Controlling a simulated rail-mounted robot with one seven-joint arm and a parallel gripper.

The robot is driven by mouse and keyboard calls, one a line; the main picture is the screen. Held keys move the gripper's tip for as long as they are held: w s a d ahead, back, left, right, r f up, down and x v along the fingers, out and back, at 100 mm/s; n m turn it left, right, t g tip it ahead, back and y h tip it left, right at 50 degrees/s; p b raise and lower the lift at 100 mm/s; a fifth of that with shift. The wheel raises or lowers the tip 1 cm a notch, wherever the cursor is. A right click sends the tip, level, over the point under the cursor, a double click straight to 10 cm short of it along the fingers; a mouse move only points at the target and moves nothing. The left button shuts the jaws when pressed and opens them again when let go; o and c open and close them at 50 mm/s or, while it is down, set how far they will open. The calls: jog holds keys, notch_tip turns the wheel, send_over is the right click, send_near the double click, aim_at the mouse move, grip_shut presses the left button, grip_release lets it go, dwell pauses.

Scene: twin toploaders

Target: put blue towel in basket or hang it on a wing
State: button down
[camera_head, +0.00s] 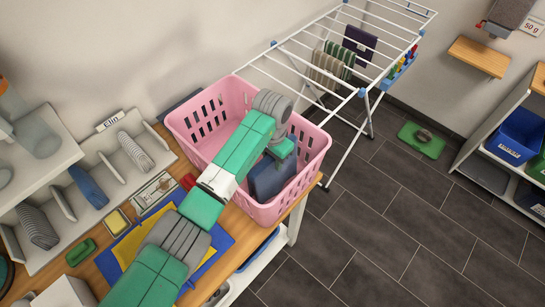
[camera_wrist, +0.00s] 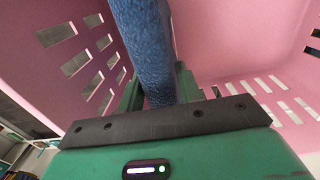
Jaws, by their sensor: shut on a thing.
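The blue towel (camera_head: 270,178) hangs folded inside the pink basket (camera_head: 284,213), below my gripper (camera_head: 282,150). In the wrist view the blue towel (camera_wrist: 143,45) is a thick, fuzzy blue slab between the fingers of my gripper (camera_wrist: 160,88), which is shut on it. Pink slotted basket walls (camera_wrist: 235,40) surround it there. Whether the towel's lower edge touches the basket floor is hidden. The drying rack (camera_head: 330,50) with white wings stands behind the basket. Striped towels (camera_head: 328,66) and a dark purple towel (camera_head: 360,41) hang on it.
The basket stands on a wooden counter (camera_head: 165,150). A divided white shelf (camera_head: 110,180) at left holds grey striped towels (camera_head: 135,152) and another blue towel (camera_head: 88,187). A blue and yellow mat (camera_head: 215,235) lies under my arm. Tiled floor at right is mostly clear.

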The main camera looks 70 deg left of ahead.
jog(key=c, duration=0.9)
grip_release()
jog(key=shift+c, duration=0.2)
notch_tip(320, 180, up, 12)
jog(key=shift+r, duration=0.15)
